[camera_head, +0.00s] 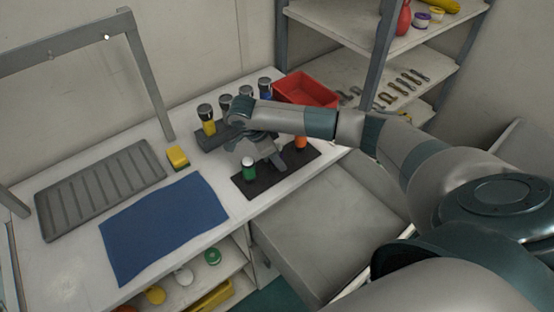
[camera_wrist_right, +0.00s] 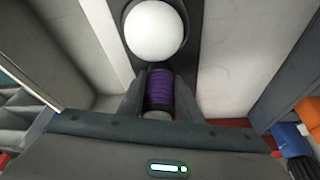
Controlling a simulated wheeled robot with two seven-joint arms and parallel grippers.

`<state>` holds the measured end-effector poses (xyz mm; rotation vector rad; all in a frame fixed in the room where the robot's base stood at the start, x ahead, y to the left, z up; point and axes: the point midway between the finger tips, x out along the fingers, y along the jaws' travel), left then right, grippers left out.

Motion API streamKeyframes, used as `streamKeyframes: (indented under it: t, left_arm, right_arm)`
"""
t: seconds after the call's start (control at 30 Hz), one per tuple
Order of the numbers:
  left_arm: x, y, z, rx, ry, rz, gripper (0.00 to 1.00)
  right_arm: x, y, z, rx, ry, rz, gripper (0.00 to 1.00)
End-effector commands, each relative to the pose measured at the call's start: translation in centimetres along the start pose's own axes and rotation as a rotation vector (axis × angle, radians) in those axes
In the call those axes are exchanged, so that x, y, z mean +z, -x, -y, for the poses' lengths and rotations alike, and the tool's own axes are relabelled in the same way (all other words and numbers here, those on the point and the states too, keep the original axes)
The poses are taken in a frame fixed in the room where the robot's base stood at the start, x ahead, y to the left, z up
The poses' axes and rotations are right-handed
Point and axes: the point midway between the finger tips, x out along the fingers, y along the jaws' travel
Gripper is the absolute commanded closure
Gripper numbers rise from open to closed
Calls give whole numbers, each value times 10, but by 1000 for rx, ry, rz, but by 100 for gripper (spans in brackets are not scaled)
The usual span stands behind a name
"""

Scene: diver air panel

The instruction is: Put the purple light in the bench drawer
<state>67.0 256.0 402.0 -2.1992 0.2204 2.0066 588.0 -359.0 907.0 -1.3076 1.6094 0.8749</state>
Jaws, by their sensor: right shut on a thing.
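My right gripper (camera_head: 276,162) is above the dark mat (camera_head: 246,186) at the bench's front edge, pointing down. In the right wrist view its fingers are shut on the purple light (camera_wrist_right: 160,90), gripping its ribbed purple body. In the head view the purple light is hidden by the gripper. The bench drawer (camera_head: 326,226) stands pulled out below the bench's front edge, and its visible inside looks empty. My left gripper is out of view.
A green light (camera_head: 249,173) stands left of my right gripper and an orange one (camera_head: 301,142) to its right, both close. Behind are several dark-topped jars (camera_head: 207,120) and a red bin (camera_head: 305,90). A blue cloth (camera_head: 165,220) lies left. Shelves (camera_head: 420,65) stand at back right.

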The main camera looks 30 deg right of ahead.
Motion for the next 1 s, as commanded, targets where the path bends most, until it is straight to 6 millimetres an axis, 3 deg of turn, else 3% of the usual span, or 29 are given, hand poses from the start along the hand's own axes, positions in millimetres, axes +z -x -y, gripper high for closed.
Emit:
streamKeyframes:
  t: [0.3,1.0]
  left_arm:
    - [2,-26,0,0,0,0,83]
    - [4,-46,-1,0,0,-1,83]
  right_arm:
    - [-13,30,2,-7,-1,1,99]
    - [-71,77,-97,-4,1,0,99]
